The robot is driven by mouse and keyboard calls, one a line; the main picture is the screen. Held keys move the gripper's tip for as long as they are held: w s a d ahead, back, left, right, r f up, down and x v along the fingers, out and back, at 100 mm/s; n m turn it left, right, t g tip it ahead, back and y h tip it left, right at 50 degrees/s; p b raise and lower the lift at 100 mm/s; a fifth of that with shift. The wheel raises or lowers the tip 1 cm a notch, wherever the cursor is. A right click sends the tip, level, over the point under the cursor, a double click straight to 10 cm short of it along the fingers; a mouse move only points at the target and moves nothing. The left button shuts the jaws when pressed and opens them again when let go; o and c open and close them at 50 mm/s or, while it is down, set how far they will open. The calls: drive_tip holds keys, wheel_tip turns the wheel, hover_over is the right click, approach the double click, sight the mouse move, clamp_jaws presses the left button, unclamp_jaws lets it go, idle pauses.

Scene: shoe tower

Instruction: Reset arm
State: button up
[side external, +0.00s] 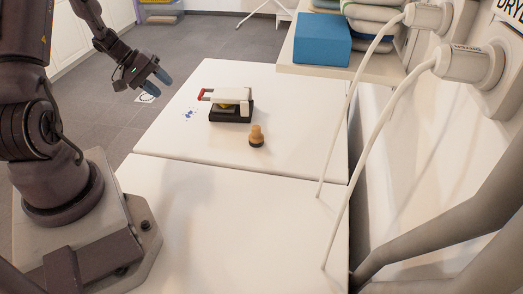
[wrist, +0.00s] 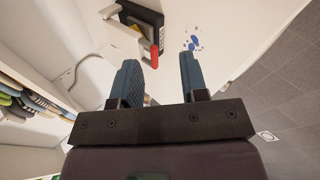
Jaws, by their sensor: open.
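My gripper (side external: 158,83) is raised at the left of the side view, beyond the left edge of the white table (side external: 290,150). Its two blue fingers stand apart with nothing between them; the open fingers also show in the wrist view (wrist: 160,78). A device with a black base (side external: 232,115), a white top (side external: 225,97) and a red-tipped handle (side external: 201,94) sits on the table, to the right of my gripper and apart from it. In the wrist view the red tip (wrist: 154,57) shows beyond the fingers.
A wooden knob-shaped object with a dark bottom (side external: 256,136) stands upright near the device. Blue spots (side external: 190,114) mark the table. A shelf (side external: 365,70) with a blue box (side external: 322,40) and folded cloths is at the back right. White cables (side external: 345,130) hang at right. The front table area is clear.

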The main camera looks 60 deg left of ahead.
drive_tip(key=s+d+r+m+y, duration=0.2)
drive_tip(key=d+r+m, duration=0.4)
drive_tip(key=d+r, duration=0.5)
drive_tip(key=s+d+r+m+g+y, duration=0.1)
drive_tip(key=s+d+r+m, duration=0.3)
drive_tip(key=d+r, duration=0.7)
drive_tip(key=d+m, duration=0.2)
drive_tip(key=d, duration=0.6)
drive_tip(key=shift+s+d+r+m+y, duration=0.2)
drive_tip(key=shift+d+m+y, duration=0.1)
drive_tip(key=shift+m+y, duration=0.1)
drive_tip(key=shift+o, duration=0.2)
